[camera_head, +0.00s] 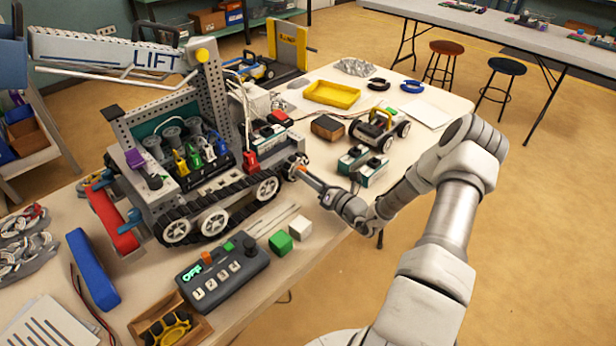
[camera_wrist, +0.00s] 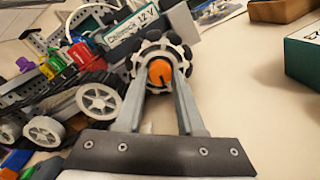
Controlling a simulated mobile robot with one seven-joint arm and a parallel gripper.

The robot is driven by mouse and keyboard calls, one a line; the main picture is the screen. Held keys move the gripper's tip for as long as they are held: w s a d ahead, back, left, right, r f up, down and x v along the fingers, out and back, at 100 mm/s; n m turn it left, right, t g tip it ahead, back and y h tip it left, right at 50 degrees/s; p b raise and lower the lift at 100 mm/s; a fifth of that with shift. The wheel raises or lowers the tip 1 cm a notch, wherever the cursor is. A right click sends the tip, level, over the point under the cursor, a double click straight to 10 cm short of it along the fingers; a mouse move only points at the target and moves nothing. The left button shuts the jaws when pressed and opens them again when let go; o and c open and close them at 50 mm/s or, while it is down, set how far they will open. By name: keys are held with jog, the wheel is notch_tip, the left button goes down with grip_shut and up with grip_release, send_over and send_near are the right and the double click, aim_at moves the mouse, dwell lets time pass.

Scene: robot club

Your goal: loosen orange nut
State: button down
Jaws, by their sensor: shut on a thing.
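The orange nut (camera_wrist: 161,73) sits at the centre of a white-and-black wheel (camera_wrist: 178,58) in the wrist view. My gripper (camera_wrist: 160,80) has its two grey fingers on either side of the nut, shut on it. In the head view my gripper (camera_head: 301,174) reaches from the right to the wheel at the right end of the tracked robot (camera_head: 215,190). The nut is too small there to make out clearly.
A control box with an OFF display (camera_head: 222,271) and a green cube (camera_head: 281,242) lie in front of the robot. A battery (camera_head: 372,172) stands right of my gripper, with a small wheeled cart (camera_head: 379,130) behind. The table's front edge runs below my arm.

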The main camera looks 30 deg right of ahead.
jog(key=n, duration=0.5)
jog(key=shift+f+b, duration=0.1)
jog(key=shift+b, duration=0.2)
jog(key=n+b, duration=0.1)
jog(key=n, duration=0.4)
jog(key=shift+f+n, duration=0.1)
jog(key=shift+n, duration=0.2)
jog(key=n+b, duration=0.3)
jog(key=n, duration=0.2)
jog(key=shift+d+n+y, duration=0.1)
jog(key=shift+n+y, duration=0.2)
jog(key=shift+n+b, duration=1.35)
jog(key=shift+n, duration=0.65)
jog(key=c, duration=0.5)
grip_release()
jog(key=shift+d, duration=0.1)
